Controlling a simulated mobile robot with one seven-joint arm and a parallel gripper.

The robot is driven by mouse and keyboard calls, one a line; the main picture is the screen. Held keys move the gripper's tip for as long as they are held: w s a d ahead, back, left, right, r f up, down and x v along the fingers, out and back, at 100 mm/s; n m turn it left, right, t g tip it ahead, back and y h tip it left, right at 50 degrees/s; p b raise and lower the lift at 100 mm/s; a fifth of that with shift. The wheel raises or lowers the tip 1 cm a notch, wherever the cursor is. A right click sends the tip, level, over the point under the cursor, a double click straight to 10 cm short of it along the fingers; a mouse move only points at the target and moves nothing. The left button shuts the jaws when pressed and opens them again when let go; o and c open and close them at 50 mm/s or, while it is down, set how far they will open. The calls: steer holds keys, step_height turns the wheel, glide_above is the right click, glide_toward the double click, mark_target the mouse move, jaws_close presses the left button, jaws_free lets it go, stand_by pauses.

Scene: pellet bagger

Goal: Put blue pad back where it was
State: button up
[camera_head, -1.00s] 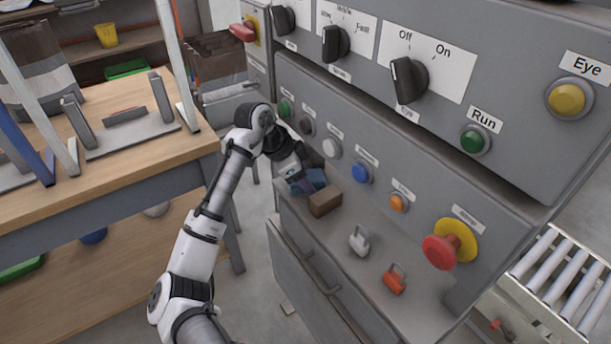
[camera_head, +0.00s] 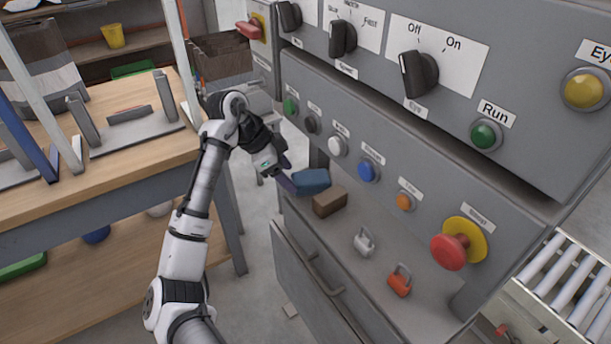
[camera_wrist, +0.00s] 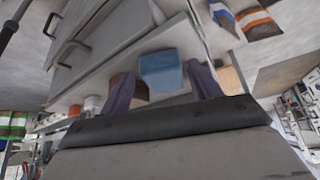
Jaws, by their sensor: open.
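The blue pad (camera_head: 312,181) lies on the machine's narrow grey ledge (camera_head: 345,230), at its left end, beside a brown block (camera_head: 330,201). The pad also shows in the wrist view (camera_wrist: 162,72), ahead of and between the two dark purple fingers. My gripper (camera_head: 288,178) is open and empty, just left of the pad in the head view; it shows open in the wrist view too (camera_wrist: 164,75). No finger visibly grips the pad. The brown block in the wrist view (camera_wrist: 128,86) is partly hidden by the left finger.
A grey padlock (camera_head: 363,242) and a red padlock (camera_head: 400,280) sit farther along the ledge. The button panel (camera_head: 385,150) rises behind it, with a red stop button (camera_head: 450,252). A wooden workbench (camera_head: 130,155) stands left, with open floor between.

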steer(key=s+a, duration=0.1)
steer(key=a, duration=0.6)
steer(key=shift+s+a+b, duration=0.25)
steer(key=shift+a+b, duration=0.05)
steer(key=shift+b, duration=0.1)
